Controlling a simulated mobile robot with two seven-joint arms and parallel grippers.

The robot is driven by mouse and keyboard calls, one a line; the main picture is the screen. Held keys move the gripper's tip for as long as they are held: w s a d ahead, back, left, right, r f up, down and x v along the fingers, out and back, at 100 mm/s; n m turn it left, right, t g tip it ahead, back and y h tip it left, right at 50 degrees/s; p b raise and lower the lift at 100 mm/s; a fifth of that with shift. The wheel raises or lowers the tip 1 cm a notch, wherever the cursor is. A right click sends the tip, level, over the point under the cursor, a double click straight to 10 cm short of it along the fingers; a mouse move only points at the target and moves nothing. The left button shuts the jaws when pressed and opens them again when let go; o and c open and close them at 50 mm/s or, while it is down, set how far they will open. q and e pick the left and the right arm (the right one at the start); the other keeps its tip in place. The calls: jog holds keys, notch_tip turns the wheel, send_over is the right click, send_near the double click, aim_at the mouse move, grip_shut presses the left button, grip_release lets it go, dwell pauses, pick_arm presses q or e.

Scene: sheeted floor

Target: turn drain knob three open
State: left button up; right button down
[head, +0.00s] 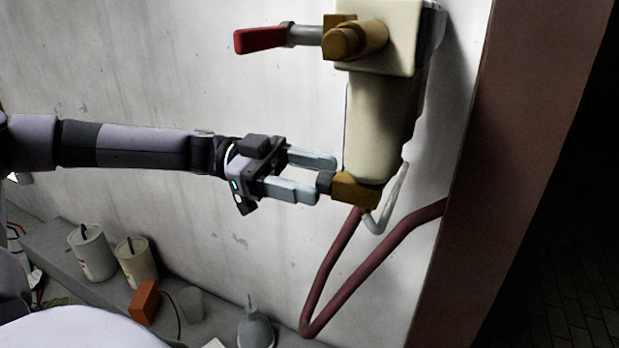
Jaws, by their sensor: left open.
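A cream cylindrical housing (378,120) is mounted at the wall on the upper right. At its bottom is a brass fitting (356,190) with a small dark knob (325,183) on its left side. My left gripper (322,178) reaches in from the left, open, with its two pale fingers at the dark knob. One finger is nearer the camera and one farther back. I cannot tell whether either finger touches the knob. No number label shows on the knob. My right gripper is out of view.
A red-handled valve (262,40) sticks out left above. Dark red pipes (372,262) and a grey hose (388,205) run below the housing. Cans (92,253), an orange box (145,302) and a grey oil can (256,328) stand on a ledge. A brown post (510,150) stands right.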

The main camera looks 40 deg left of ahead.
pick_arm(q)
jog(key=shift+d, duration=0.15)
jog(key=c, duration=1)
jog(key=shift+c, duration=0.2)
